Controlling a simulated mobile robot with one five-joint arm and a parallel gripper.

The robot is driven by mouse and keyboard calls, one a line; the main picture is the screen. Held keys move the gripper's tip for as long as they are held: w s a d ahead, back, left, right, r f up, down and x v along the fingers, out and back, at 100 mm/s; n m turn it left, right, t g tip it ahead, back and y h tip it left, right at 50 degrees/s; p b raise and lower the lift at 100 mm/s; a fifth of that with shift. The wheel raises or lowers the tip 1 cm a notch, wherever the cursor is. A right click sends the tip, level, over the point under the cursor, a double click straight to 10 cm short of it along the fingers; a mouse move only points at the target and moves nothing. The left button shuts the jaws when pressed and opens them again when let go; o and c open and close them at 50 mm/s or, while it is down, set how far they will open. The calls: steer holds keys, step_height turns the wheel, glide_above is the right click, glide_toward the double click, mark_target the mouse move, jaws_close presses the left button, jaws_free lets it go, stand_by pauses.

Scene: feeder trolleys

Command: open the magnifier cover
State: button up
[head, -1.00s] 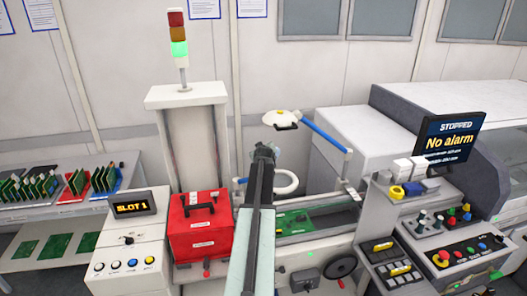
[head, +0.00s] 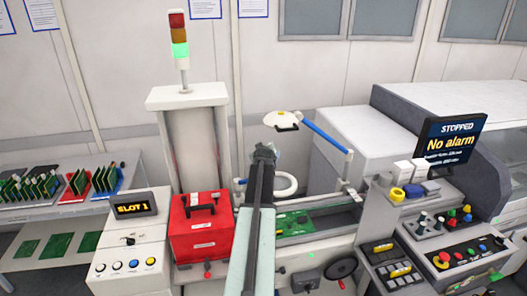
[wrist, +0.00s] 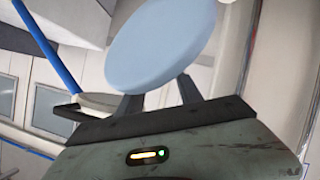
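The magnifier (head: 281,119) is a round cream-white head with a small dark tab on its lower edge, at the end of a blue arm (head: 325,135). My gripper (head: 264,152) is below it and slightly left, apart from it in the head view. In the wrist view the two dark fingers (wrist: 158,92) stand apart with nothing clearly between them. A large pale blue disc (wrist: 155,38) shows past the fingertips. I cannot tell whether it is the cover or the lens, or whether it touches the fingers. A whitish disc with a dark tab (wrist: 68,112) shows behind the left finger.
A stopped-status screen (head: 452,138) and control panels are at right. Open air surrounds the magnifier head.

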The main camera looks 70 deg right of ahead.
steer(key=a+r+p, duration=0.4)
steer(key=a+r, duration=0.1)
steer(key=shift+a+p, duration=0.3)
steer(key=shift+r, duration=0.1)
stand_by(0.4)
